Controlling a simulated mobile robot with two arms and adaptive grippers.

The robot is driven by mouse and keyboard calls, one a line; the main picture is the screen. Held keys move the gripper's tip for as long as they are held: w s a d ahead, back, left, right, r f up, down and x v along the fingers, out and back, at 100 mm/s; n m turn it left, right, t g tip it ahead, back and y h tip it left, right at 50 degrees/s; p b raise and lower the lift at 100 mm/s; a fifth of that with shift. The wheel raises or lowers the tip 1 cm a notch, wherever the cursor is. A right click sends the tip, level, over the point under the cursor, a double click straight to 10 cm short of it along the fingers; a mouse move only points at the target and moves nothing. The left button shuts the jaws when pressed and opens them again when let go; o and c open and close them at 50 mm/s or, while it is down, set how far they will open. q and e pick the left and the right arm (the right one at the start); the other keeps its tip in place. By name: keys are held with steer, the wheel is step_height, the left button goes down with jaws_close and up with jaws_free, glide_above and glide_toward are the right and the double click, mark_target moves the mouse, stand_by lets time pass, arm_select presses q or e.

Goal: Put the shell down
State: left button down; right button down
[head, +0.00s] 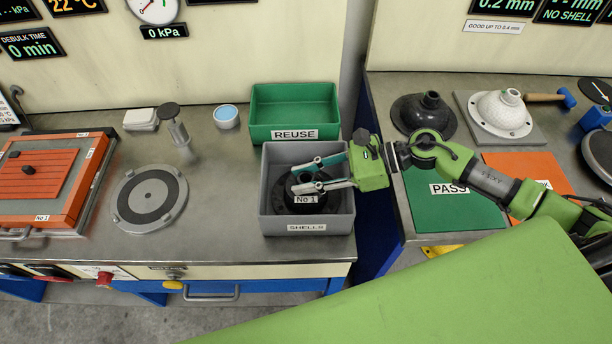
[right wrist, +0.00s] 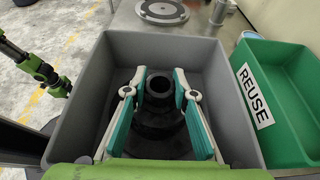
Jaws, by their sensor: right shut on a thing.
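In the right wrist view the shell (right wrist: 158,122) is upright near the middle of the bin (right wrist: 75,112). My right gripper (head: 296,180) reaches in from the right and is shut on the shell's neck, one finger on each side. Whether the shell touches the bin floor is hard to tell. My left gripper is not in the head view.
The green REUSE bin (head: 293,105) stands empty right behind the grey bin. A round plate (head: 150,198) lies left of it, with bare bench between. On the right bench are a black dome (head: 424,113), a white dome (head: 500,112) and a green PASS mat (head: 440,212).

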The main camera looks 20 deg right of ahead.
steer(key=c, duration=1.7)
jaws_free()
steer(key=shift+r+p, duration=0.25)
steer(key=shift+p, duration=0.15)
steer(key=b+v, duration=0.1)
steer(key=v, duration=0.1)
steer(key=f+b+v, duration=0.1)
steer(key=v, duration=0.1)
steer(key=shift+d+b, duration=0.3)
steer(key=shift+b, duration=0.05)
steer(key=shift+r+b+v, duration=0.2)
steer(key=shift+b+v, duration=0.15)
steer(key=shift+v, duration=1.6)
steer(key=shift+r+b+v, duration=0.2)
steer(key=shift+b+v, duration=0.15)
steer(key=shift+v, duration=1.6)
steer(key=shift+a, duration=0.2)
